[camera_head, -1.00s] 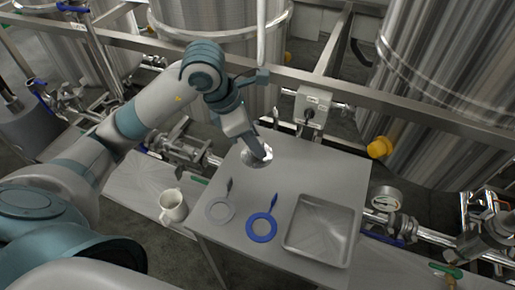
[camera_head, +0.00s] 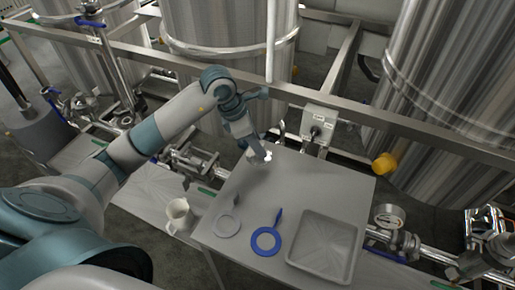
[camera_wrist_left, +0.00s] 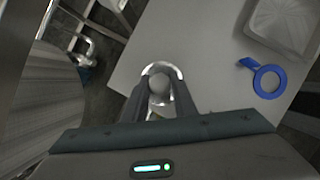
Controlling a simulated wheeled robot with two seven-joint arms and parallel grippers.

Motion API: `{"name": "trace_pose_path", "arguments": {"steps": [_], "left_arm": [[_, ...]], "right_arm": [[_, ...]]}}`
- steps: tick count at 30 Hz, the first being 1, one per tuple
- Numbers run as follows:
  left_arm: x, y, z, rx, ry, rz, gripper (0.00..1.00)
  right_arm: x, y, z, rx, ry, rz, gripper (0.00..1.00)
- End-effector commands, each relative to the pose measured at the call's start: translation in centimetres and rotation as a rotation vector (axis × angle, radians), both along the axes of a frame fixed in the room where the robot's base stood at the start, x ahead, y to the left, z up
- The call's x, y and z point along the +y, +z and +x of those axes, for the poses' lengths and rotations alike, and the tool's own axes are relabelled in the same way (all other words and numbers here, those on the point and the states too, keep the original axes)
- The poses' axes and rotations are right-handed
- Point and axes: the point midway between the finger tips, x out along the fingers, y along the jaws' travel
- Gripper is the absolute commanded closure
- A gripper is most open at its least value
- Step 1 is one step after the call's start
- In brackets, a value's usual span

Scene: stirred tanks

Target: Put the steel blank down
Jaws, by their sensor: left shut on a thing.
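The steel blank (camera_wrist_left: 161,71) is a shiny round piece between the fingertips of my left gripper (camera_wrist_left: 160,98) in the left wrist view. In the head view, my left gripper (camera_head: 259,159) points down near the far left edge of the grey table (camera_head: 315,178), shut on the blank (camera_head: 267,156). Only a small bright part of the blank shows there, the rest being hidden by the fingers. I cannot tell whether it touches the tabletop. My right gripper is not in view.
On the table lie a grey ring with a tab (camera_head: 228,226), a blue ring with a handle (camera_head: 266,241) and an empty shallow tray (camera_head: 322,247). A cream mug (camera_head: 178,213) stands lower left. Pipes and steel tanks (camera_head: 225,45) stand behind. The table's middle is clear.

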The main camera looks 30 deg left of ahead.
Motion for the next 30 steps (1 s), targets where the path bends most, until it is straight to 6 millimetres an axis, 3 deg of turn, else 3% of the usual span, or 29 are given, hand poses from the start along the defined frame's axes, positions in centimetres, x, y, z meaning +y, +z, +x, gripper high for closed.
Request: {"name": "trace_pose_path", "arguments": {"steps": [6,17,30], "left_arm": [[0.8,-0.8,1.2,-0.002,-0.001,-0.001,1.00],[0.8,-1.0,1.2,-0.001,0.000,-0.002,1.00],[0.8,-4.8,1.2,-0.002,-0.001,-0.001,1.00]], "right_arm": [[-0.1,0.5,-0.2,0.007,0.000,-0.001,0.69],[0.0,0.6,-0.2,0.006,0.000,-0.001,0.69],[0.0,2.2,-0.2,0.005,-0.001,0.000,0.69]]}}
